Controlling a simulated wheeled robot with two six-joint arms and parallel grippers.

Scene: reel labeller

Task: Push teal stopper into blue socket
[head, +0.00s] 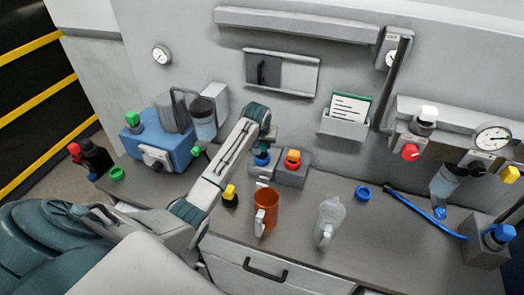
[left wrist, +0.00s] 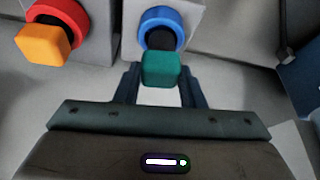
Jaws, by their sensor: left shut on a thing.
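My left gripper (head: 268,138) reaches to the small grey blocks at the wall side of the counter. In the left wrist view its fingers (left wrist: 160,80) are shut on the teal stopper (left wrist: 162,69), a squarish teal head. The blue socket (left wrist: 161,27) is a blue ring on a grey block, just beyond the stopper. A black part shows inside the ring, behind the teal head; how deep it sits I cannot tell. In the head view the blue socket (head: 261,158) shows below the gripper, and the stopper is mostly hidden. My right gripper is not in view.
An orange stopper (left wrist: 44,43) sits in a red socket (left wrist: 64,14) beside the blue one. An orange mug (head: 266,208) and a clear jug (head: 329,217) stand in front on the counter. A loose blue ring (head: 362,192) lies to the right.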

